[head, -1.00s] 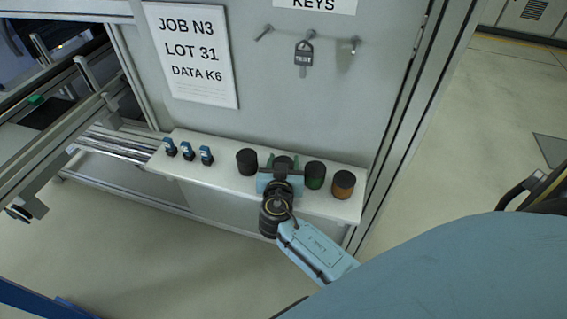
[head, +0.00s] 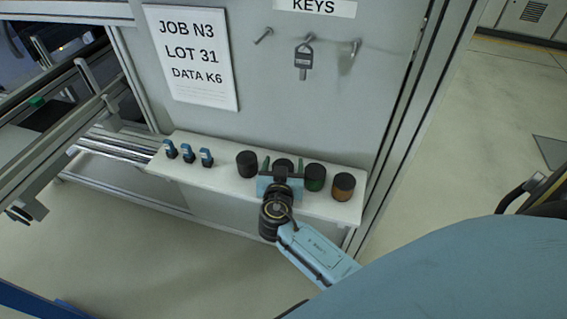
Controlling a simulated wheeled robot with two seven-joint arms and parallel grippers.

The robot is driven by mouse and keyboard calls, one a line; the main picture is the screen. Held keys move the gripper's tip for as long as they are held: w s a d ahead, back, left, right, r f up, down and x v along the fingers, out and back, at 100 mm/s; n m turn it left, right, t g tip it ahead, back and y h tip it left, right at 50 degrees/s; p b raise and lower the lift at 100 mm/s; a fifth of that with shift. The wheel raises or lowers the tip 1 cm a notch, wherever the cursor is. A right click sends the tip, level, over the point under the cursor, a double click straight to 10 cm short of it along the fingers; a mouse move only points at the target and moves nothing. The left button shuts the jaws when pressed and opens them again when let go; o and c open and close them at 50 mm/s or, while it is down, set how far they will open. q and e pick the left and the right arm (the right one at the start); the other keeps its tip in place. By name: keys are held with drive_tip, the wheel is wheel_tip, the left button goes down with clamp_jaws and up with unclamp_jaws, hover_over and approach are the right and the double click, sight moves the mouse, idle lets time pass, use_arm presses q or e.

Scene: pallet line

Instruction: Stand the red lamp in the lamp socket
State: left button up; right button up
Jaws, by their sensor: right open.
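Several dark, capped cylinders stand in a row on the right part of a white shelf (head: 222,178). One is black (head: 247,164), one shows dark green (head: 314,178) and one shows amber (head: 343,187). A further dark cylinder (head: 283,162) stands between the fingers of my right gripper (head: 282,168); its lower body is hidden by the gripper, so its colour cannot be told. My right gripper is open, with one finger on either side of that cylinder. No clearly red lamp and no lamp socket can be made out. My left gripper is not in view.
Several small blue-and-black parts (head: 188,153) stand at the shelf's left. Above, a grey panel (head: 270,90) carries a job sheet (head: 192,55) and hooks with a hanging key (head: 303,62). A rail frame (head: 60,140) is at left.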

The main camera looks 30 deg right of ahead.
drive_tip(key=b+v, duration=0.2)
drive_tip(key=v, duration=1.1)
drive_tip(key=shift+r, duration=0.2)
drive_tip(key=shift+s, duration=0.2)
